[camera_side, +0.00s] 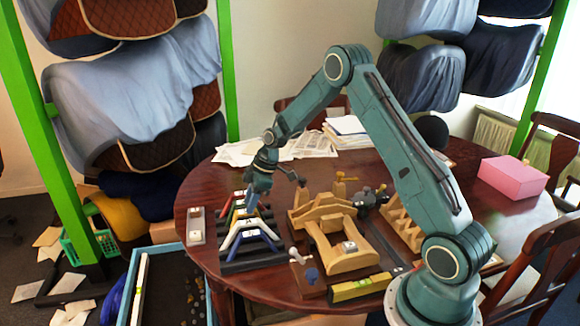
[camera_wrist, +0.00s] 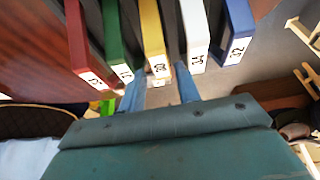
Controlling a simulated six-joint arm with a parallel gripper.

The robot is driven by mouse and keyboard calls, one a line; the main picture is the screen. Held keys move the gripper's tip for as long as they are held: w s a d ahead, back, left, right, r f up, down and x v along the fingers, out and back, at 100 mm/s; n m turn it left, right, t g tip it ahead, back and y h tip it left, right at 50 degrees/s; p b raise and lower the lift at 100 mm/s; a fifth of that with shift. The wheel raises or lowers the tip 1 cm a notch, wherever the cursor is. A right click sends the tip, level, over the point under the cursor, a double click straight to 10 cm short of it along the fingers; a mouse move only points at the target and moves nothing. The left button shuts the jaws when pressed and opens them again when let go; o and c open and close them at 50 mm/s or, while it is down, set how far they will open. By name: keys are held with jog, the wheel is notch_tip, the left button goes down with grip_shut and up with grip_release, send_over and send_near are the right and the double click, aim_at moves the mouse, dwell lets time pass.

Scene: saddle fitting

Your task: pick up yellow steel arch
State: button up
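Several steel arches stand side by side in a dark rack (camera_side: 232,266) on the table. In the wrist view the yellow arch (camera_wrist: 150,28) is the middle one, with a white number label on its near end. A green arch (camera_wrist: 115,35) is to its left and a white arch (camera_wrist: 194,25) to its right. My gripper (camera_wrist: 160,84) has its two bluish fingers apart, one on each side of the yellow arch's labelled end. Nothing is visibly held, and contact cannot be told. In the side view my gripper (camera_side: 252,203) points down over the rack, partly hiding the arches.
A red arch (camera_wrist: 76,40) and a blue arch (camera_wrist: 239,25) are the outer ones. Right of the rack stand a wooden saddle frame (camera_side: 335,255) and a yellow level (camera_side: 360,287). Papers (camera_side: 300,146) and a pink box (camera_side: 512,175) lie farther off.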

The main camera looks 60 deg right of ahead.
aim_at(242, 213)
jog(key=shift+x, duration=2.3)
grip_shut()
